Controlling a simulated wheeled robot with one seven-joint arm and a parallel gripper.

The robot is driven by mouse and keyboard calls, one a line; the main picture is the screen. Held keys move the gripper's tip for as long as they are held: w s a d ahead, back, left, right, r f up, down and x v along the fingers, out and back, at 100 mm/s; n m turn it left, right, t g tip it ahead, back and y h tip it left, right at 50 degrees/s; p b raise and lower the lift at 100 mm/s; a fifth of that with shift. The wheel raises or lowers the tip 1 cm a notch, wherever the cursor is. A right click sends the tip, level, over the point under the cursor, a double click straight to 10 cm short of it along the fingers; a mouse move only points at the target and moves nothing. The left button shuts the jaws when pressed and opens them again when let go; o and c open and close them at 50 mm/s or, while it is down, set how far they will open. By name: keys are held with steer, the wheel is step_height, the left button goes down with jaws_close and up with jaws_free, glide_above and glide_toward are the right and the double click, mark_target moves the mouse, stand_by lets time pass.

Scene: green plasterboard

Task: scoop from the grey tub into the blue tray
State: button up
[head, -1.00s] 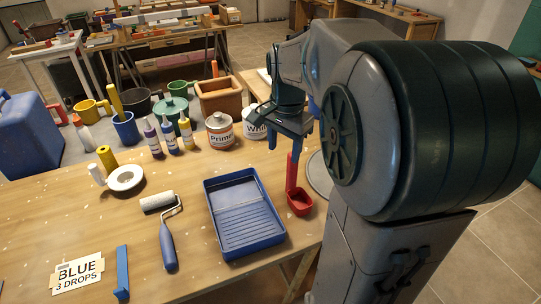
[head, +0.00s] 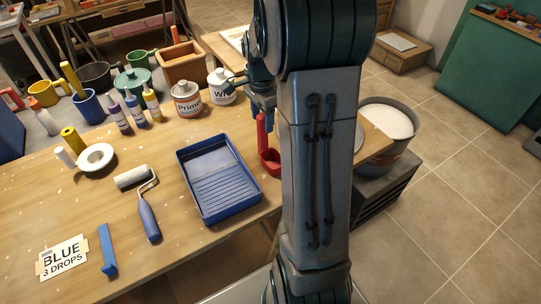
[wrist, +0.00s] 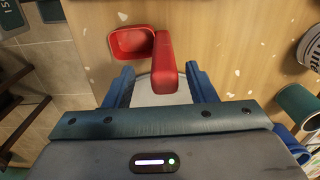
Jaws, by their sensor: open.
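The blue tray (head: 218,190) lies on the table near its front edge, with a ribbed slope and no visible paint in it. The red scoop (head: 268,155) stands just right of the tray, handle up; its cup (wrist: 132,42) shows in the wrist view. My gripper (wrist: 158,74) is open, its two blue fingers on either side of the scoop's red handle, with gaps visible. In the head view my arm partly hides the gripper and scoop. The grey tub (head: 376,155), with white contents, stands right of my arm, partly hidden by it.
The tub rests on a dark slatted stand (head: 392,192) beyond the table's right end. A roller (head: 147,205) and a blue stick (head: 107,250) lie left of the tray. Paint tins (head: 186,100), bottles and several pots line the back. Open floor lies to the right.

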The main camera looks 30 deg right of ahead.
mark_target(262, 129)
steer(key=f, duration=0.2)
steer(key=f+p, duration=0.1)
steer(key=f, duration=0.2)
steer(key=shift+w+a, duration=0.1)
steer(key=shift+w, duration=0.1)
jaws_close()
